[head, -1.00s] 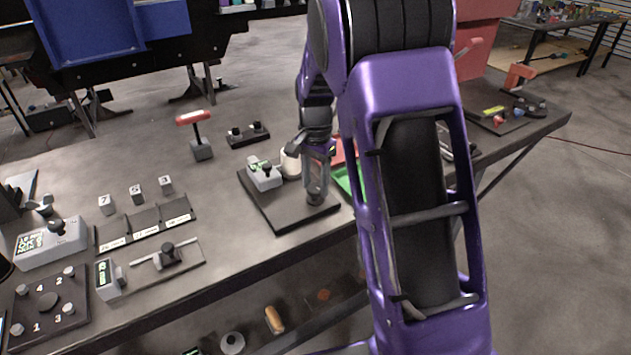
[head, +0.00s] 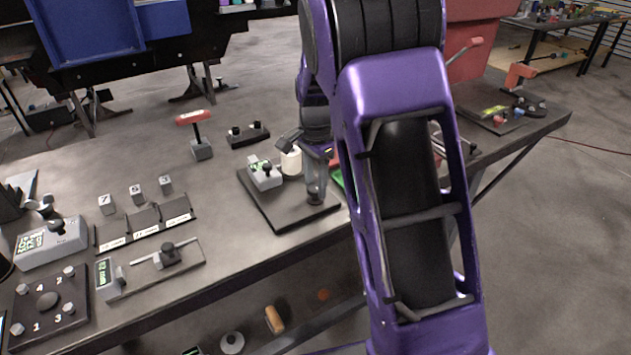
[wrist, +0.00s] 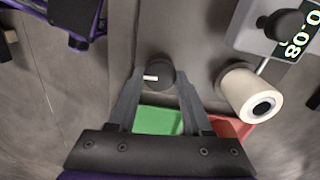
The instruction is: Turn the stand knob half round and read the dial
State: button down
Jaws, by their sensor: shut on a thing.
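The stand is a dark plate (head: 280,212) on the table in the head view. It carries a grey box with a small green-lit dial (head: 257,165) and a cream roller (head: 291,163). My gripper (wrist: 158,92) is shut on the dark round stand knob (wrist: 160,70), one finger on each side. A white mark lies across the knob's top, roughly level in the wrist view. The dial (wrist: 298,38) shows at the wrist view's upper right corner. Its digits look like 0, 8 and 0, turned sideways and near the frame edge. In the head view my arm partly hides the stand's right side.
A green tray (wrist: 158,120) and a red tray (wrist: 232,129) lie close by the knob. The cream roller (wrist: 250,92) stands close to the right finger. A red-handled post (head: 200,148) and a dark two-knob block (head: 248,134) stand behind the stand.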

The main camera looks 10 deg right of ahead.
aim_at(315, 187)
jog(key=shift+c, duration=1.6)
grip_release()
notch_tip(315, 187, up, 18)
jog(key=shift+f, duration=0.25)
